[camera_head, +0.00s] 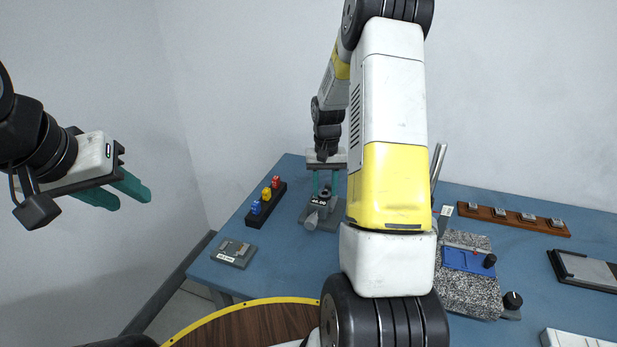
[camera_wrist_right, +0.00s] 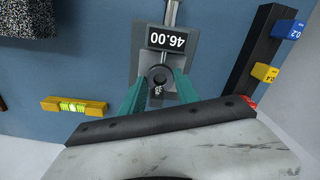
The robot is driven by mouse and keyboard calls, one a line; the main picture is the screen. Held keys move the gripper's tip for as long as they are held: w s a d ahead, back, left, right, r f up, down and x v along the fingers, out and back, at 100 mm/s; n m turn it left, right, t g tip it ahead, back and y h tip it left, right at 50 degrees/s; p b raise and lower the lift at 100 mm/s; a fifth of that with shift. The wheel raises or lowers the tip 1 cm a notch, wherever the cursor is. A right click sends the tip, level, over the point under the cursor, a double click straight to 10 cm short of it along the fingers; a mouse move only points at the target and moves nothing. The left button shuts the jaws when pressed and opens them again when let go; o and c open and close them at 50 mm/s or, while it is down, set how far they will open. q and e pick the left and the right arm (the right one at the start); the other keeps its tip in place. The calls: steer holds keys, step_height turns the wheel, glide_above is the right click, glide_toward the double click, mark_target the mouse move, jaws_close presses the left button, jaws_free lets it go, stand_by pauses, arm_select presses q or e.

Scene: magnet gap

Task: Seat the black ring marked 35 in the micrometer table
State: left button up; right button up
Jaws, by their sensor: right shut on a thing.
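The micrometer table (camera_head: 310,217) is a grey device with a small display and a silver thimble, on the blue bench left of centre. In the right wrist view its display (camera_wrist_right: 167,39) reads 46.00, upside down. My right gripper (camera_head: 323,190) is over the device, its teal fingers shut on the black ring (camera_wrist_right: 160,73). A small white mark shows on the ring's near side, too small to read surely. The ring is at the device's post; I cannot tell whether it is touching or seated. My left gripper (camera_head: 132,198) is open and empty, off the bench's left side.
A black rack (camera_head: 264,203) with blue, yellow and red blocks stands left of the device. A grey plate (camera_head: 234,252) lies nearer. A speckled granite block (camera_head: 466,293) and a wooden rack (camera_head: 513,219) are to the right. A yellow level (camera_wrist_right: 73,107) shows in the wrist view.

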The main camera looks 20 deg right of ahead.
steer(key=shift+f, duration=0.2)
stand_by(0.3)
steer(key=o, duration=1.3)
steer(key=shift+o, duration=0.2)
steer(key=shift+c, duration=0.4)
steer(key=c, duration=0.4)
steer(key=shift+c, duration=0.2)
steer(key=shift+r, duration=2.3)
